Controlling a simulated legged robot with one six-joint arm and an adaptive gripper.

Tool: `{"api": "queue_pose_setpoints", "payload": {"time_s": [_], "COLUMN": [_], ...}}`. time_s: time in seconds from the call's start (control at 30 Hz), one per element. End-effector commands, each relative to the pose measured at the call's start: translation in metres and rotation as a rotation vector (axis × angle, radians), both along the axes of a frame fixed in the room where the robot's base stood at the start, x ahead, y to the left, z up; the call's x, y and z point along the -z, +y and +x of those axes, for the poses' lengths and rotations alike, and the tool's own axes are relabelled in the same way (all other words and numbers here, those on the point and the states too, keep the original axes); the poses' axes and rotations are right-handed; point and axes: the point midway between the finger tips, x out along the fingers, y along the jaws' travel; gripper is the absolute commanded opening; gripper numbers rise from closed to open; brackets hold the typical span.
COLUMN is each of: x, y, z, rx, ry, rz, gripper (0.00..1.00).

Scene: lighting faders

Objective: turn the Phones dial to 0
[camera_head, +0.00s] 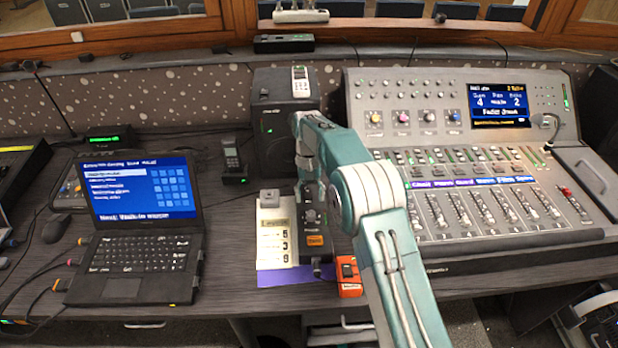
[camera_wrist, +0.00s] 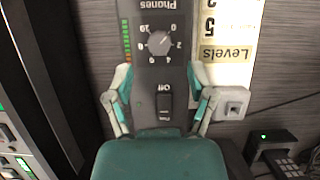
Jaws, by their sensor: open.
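The Phones dial (camera_wrist: 160,43) is a small grey knob on a dark panel (camera_wrist: 182,12), ringed by digits including 0, 2 and 4. Its pointer is too small to read. The dial also shows in the head view (camera_head: 310,216), on the dark box beside the yellowed note. My gripper (camera_wrist: 160,78) is open and empty in the wrist view. Its two fingers stand apart on either side of the panel, short of the dial in the picture. In the head view my arm bends over the desk, and its wrist is near the box's far end.
A black rocker switch (camera_wrist: 164,108) marked Off sits on the same panel, between my fingers in the picture. The Levels note (camera_wrist: 228,35) lies alongside. An orange box (camera_head: 349,289), a laptop (camera_head: 137,250) and a large mixer (camera_head: 480,225) surround the panel.

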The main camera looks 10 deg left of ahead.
Motion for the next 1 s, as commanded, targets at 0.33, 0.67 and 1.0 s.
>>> {"api": "queue_pose_setpoints", "payload": {"time_s": [0.33, 0.67, 1.0], "x": [-0.046, -0.065, -0.066], "y": [0.006, 0.009, 0.009], "z": [0.021, 0.028, 0.028], "rx": [0.001, 0.000, 0.000], "ry": [-0.001, 0.001, 0.001], "rz": [-0.001, -0.001, -0.001], "gripper": [0.71, 0.71, 0.71]}}
